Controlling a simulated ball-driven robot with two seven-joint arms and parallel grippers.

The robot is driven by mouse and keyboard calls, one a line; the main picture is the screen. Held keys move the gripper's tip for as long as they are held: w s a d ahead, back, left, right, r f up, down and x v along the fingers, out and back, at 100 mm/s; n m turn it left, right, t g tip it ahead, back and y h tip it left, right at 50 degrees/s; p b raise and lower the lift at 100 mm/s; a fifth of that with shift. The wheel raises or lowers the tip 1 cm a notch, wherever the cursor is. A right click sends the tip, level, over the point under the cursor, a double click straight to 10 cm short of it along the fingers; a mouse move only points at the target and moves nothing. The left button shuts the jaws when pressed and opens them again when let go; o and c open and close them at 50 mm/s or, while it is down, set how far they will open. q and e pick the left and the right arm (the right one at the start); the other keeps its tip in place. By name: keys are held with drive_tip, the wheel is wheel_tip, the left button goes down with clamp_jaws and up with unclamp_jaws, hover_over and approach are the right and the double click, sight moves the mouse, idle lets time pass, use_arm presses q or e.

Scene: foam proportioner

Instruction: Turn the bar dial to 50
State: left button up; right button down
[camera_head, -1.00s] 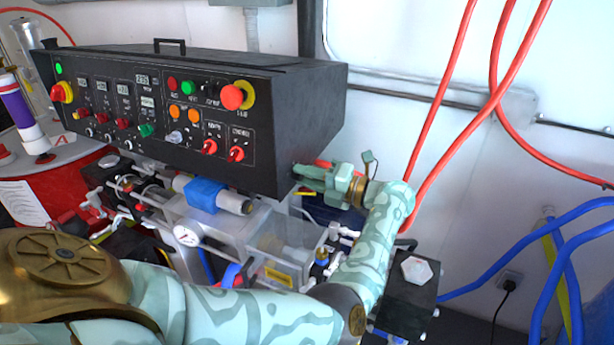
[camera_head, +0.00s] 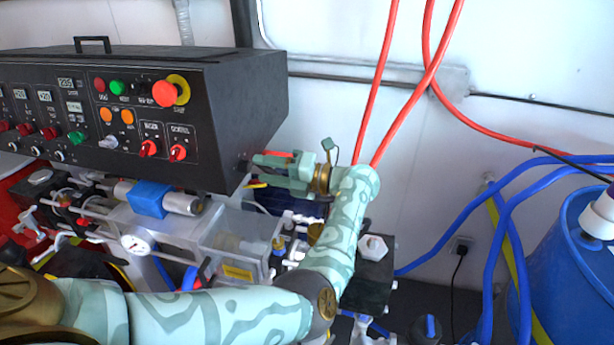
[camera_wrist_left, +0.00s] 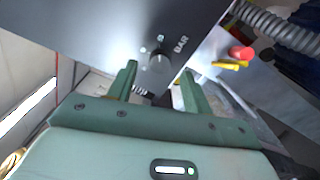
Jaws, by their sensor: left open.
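The bar dial (camera_wrist_left: 160,62) is a small dark round knob on the side face of the black control box (camera_head: 235,110), with the word BAR beside it in the left wrist view. Its pointer setting is too small to read. My left gripper (camera_wrist_left: 160,82) is open, with its two green fingers pointing at the panel, one to each side of the dial's line. I cannot tell whether they touch the panel. In the head view my left gripper (camera_head: 258,170) is at the lower right side of the box, and the dial is mostly hidden there. My right gripper is not in view.
A red knob (camera_wrist_left: 241,53) and a yellow handle (camera_wrist_left: 230,65) are right of the dial in the left wrist view. Pumps, a gauge (camera_head: 135,244) and a clear tank (camera_head: 240,240) lie below the box. Red hoses (camera_head: 400,90) hang to the right by the wall.

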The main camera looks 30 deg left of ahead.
use_arm(q)
drive_tip(key=b+v, duration=0.4)
drive_tip(key=v, duration=0.9)
